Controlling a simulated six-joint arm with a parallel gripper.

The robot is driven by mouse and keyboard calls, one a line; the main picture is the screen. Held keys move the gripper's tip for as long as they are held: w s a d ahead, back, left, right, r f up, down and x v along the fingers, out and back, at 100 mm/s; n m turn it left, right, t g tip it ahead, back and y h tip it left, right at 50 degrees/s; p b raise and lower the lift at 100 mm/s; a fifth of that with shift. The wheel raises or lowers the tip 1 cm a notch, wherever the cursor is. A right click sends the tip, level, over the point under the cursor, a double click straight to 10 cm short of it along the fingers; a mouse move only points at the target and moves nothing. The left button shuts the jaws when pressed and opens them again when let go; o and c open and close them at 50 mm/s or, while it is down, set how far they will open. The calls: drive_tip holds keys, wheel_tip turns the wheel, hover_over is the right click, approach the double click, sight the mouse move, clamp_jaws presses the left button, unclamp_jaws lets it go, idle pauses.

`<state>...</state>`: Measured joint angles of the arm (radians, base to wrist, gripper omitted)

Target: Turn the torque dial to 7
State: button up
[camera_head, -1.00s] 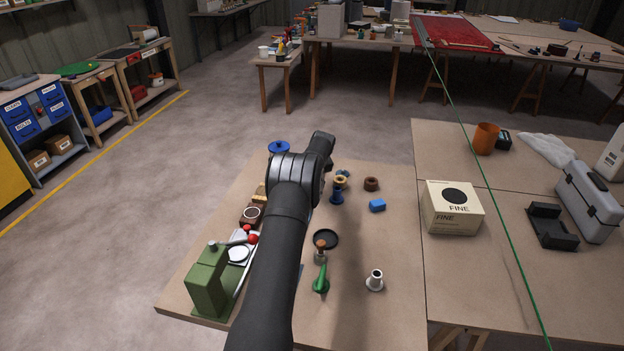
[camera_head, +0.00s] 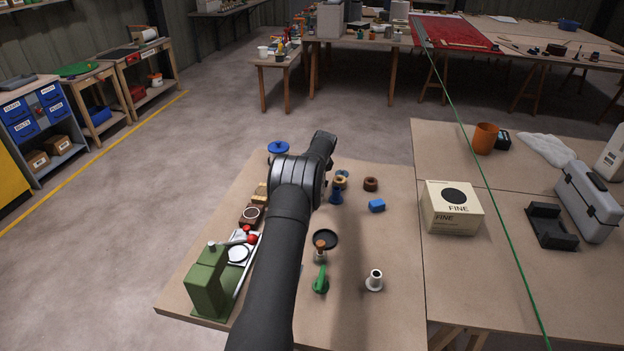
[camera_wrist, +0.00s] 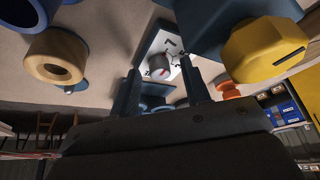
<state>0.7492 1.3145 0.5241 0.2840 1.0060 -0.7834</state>
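The torque dial (camera_wrist: 159,67) shows in the wrist view as a grey round knob with a red mark. It sits on a white plate (camera_wrist: 152,42) with dark numerals; a 7 seems readable near the plate's far side. The number the mark points to is too small to tell. My gripper (camera_wrist: 160,70) is open, its two dark fingers apart with the dial seen between them. I cannot tell if either finger touches it. In the head view my arm hides the gripper and the dial.
In the wrist view a yellow faceted knob (camera_wrist: 265,48) and an orange-red piece (camera_wrist: 224,88) lie right of the fingers. A wooden ring (camera_wrist: 55,57) is at left. In the head view a green press-like device (camera_head: 207,283) and a green-handled lever (camera_head: 320,281) stand on the bench (camera_head: 385,255).

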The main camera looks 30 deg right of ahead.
drive_tip(key=shift+r, duration=0.1)
drive_tip(key=v, duration=1.7)
drive_tip(key=shift+r, duration=0.15)
drive_tip(key=x, duration=1.7)
drive_tip(key=shift+f, duration=0.25)
drive_tip(key=shift+r, duration=0.1)
